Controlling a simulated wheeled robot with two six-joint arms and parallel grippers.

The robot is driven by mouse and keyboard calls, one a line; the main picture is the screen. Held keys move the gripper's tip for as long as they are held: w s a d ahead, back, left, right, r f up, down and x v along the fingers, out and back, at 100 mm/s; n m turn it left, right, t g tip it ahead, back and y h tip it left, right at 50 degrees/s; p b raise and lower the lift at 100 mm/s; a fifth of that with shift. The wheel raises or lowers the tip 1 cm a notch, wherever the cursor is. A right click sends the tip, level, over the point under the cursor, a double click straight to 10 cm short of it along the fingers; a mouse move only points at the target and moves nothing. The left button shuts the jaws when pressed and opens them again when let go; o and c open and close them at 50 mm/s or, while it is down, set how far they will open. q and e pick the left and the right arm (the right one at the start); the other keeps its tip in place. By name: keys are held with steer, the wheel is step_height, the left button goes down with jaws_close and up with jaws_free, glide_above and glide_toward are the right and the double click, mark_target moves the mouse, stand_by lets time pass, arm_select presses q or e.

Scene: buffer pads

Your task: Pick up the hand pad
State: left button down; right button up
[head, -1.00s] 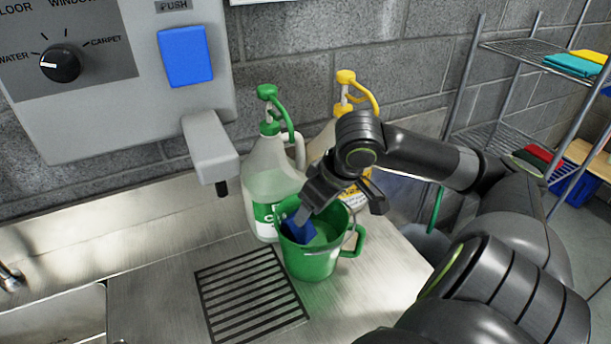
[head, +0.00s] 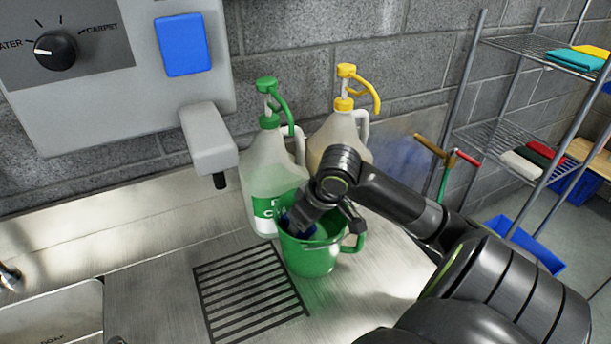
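My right gripper (head: 318,220) reaches down into the green bucket (head: 312,262) on the steel counter. A small dark blue item (head: 288,226), possibly the hand pad, shows at the bucket's left inner side, against the gripper's left finger. Its lower part is hidden by the bucket wall, and I cannot tell whether the fingers are shut on it. White, green and red flat pads (head: 520,163) lie on the lower wire shelf at the right. My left gripper is not in view.
A green-pump jug (head: 270,185) and a yellow-pump jug (head: 338,135) stand behind the bucket. A grey dispenser (head: 105,110) hangs on the wall at left. A drain grate (head: 250,290) lies left of the bucket; a sink is at the lower left.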

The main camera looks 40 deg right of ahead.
steer(key=shift+w+f, duration=0.1)
steer(key=shift+f, duration=0.15)
steer(key=c, duration=0.9)
steer(key=shift+r, duration=0.15)
